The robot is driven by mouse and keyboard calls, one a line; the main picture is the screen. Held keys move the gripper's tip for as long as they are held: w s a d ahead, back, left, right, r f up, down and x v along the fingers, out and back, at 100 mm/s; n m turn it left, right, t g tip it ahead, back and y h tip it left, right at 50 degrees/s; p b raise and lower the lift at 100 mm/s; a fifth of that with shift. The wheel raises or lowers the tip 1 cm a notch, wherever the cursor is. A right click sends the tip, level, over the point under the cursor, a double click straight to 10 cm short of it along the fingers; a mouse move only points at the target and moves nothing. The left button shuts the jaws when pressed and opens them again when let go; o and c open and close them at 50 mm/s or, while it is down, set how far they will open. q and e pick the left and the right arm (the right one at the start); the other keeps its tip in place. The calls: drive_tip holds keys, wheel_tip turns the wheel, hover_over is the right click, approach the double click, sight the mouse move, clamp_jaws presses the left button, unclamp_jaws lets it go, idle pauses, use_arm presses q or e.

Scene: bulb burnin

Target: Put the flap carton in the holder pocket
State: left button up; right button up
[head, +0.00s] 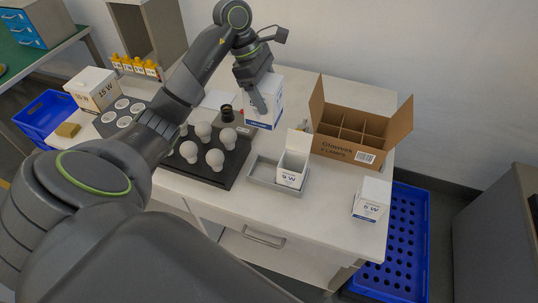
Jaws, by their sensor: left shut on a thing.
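My left gripper (262,108) is shut on a white carton with a blue band (272,117), near the back of the white table. One finger lies across the carton's near face; the other finger is hidden. I cannot tell whether the carton's base touches the table. A white 9 W carton (290,178) with an open top and a raised flap stands upright at the right end of a shallow grey holder (262,172). The holder's left part is empty. My right gripper is not in view.
A black tray with several white bulbs (215,160) lies left of the holder. An open brown divided box (345,152) stands at the back right, and a closed white carton (371,200) at the right edge. A dark socket (227,113) is behind the bulbs.

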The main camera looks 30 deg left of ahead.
use_arm(q)
wheel_tip(320, 180, down, 4)
drive_tip(key=shift+s+r+b, duration=0.1)
drive_tip(key=shift+r+b, duration=0.1)
drive_tip(key=shift+b, duration=0.95)
use_arm(e)
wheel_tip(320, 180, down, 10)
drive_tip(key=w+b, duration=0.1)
drive_tip(key=b, duration=0.6)
use_arm(q)
wheel_tip(320, 180, down, 22)
drive_tip(key=p, duration=0.5)
drive_tip(key=shift+f, duration=0.45)
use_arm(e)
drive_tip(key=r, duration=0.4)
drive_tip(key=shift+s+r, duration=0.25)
